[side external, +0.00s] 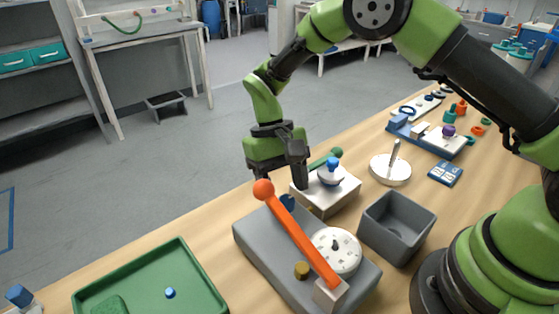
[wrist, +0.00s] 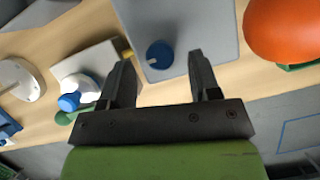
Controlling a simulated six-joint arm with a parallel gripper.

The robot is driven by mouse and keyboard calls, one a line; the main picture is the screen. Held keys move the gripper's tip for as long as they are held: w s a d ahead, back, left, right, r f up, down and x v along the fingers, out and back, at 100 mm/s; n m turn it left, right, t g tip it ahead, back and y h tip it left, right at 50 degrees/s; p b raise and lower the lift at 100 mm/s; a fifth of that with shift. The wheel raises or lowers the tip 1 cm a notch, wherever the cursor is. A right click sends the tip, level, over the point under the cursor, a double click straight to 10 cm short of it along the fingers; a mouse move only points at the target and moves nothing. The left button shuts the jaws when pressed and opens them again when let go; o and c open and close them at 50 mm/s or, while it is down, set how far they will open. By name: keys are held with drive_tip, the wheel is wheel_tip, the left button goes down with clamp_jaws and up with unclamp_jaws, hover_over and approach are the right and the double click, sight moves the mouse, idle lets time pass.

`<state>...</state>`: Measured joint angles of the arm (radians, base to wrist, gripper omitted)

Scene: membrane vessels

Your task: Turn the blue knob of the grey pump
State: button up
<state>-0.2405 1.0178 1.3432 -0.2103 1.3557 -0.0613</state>
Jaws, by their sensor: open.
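The grey pump (side external: 262,238) sits on the wooden table and carries an orange lever (side external: 305,240) with a ball end and a white dial (side external: 337,252). Its blue knob (side external: 287,202) is at the far end, partly hidden behind the lever. In the wrist view the blue knob (wrist: 159,54) is round with a darker mark and lies between my two fingers on the grey pump top (wrist: 185,25). My gripper (side external: 283,182) is open above that end, fingers pointing down. In the wrist view my gripper (wrist: 160,70) has a finger on each side of the knob; I cannot tell whether they touch it.
A pale box with a blue-topped white part (side external: 333,170) stands close beside my gripper. The lever's orange ball (side external: 263,189) rises near it on the other side. A grey open bin (side external: 397,228), a white disc with a post (side external: 390,168) and a green tray (side external: 150,285) are around.

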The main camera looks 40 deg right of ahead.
drive_tip(key=v, duration=0.7)
drive_tip(key=shift+r, duration=0.45)
drive_tip(key=shift+w, duration=0.1)
drive_tip(key=s+d+r+t+y, duration=0.1)
drive_tip(key=s+d+r+t, duration=0.15)
drive_tip(key=r, duration=0.45)
drive_tip(key=s+d+r+t, duration=0.2)
drive_tip(key=s+r+t, duration=0.15)
drive_tip(key=r, duration=0.25)
drive_tip(key=s+d+r+m+t, duration=0.2)
drive_tip(key=s+t, duration=0.3)
drive_tip(key=s, duration=0.9)
drive_tip(key=shift+s+d+t, duration=0.2)
drive_tip(key=shift+d+t, duration=0.2)
drive_tip(key=shift+w+r, duration=0.1)
drive_tip(key=shift+r, duration=0.1)
idle(1.7)
